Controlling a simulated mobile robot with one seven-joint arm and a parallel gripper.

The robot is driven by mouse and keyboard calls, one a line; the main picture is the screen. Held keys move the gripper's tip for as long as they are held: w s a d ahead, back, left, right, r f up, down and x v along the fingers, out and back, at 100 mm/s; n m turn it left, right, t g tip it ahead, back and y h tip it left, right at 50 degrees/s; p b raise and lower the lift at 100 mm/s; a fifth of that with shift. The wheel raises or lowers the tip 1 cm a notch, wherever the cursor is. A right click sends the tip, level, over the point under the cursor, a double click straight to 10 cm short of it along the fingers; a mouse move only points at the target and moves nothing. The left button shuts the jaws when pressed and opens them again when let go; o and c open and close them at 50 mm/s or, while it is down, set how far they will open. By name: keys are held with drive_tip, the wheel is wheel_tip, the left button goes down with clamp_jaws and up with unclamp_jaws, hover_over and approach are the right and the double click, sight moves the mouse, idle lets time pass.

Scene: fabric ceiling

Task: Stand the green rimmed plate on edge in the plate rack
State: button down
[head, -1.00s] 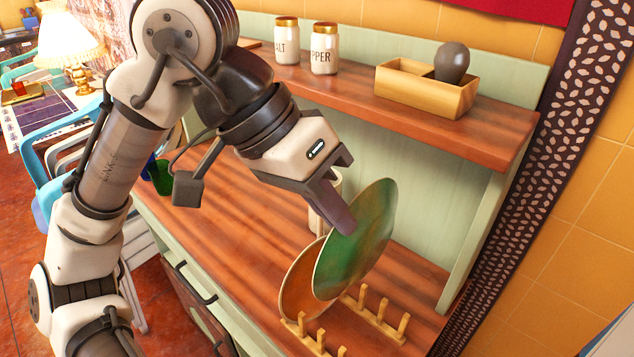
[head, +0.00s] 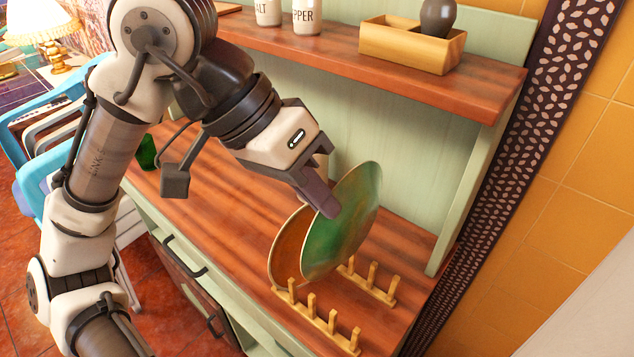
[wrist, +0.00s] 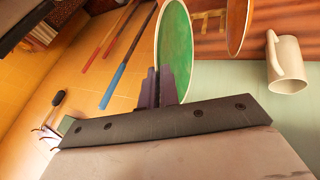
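The green rimmed plate (head: 345,230) is held on edge, leaning a little, over the wooden plate rack (head: 325,325). My gripper (head: 325,203) is shut on its upper left rim. In the wrist view, the fingers (wrist: 160,88) pinch the rim of the green plate (wrist: 176,45). An orange-brown plate (head: 287,248) stands on edge in the rack, just left of the green plate and partly hidden by it. The green plate's lower edge is close to the pegs; I cannot tell whether it touches the rack. The rack also shows in the wrist view (wrist: 208,15).
A cream mug (wrist: 287,68) stands on the counter beside the plates. A shelf (head: 400,75) above holds two jars (head: 306,15) and a wooden box (head: 412,45). A green cup (head: 147,153) is at the left. The middle of the counter is clear.

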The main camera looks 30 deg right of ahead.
drive_tip(key=shift+f+b, duration=0.45)
drive_tip(key=shift+f, duration=0.75)
drive_tip(key=shift+p, duration=0.8)
idle(0.8)
wheel_tip(320, 180, down, 10)
drive_tip(key=b, duration=0.6)
idle(3.2)
drive_tip(key=c, duration=1.6)
unclamp_jaws()
drive_tip(key=shift+o, duration=0.2)
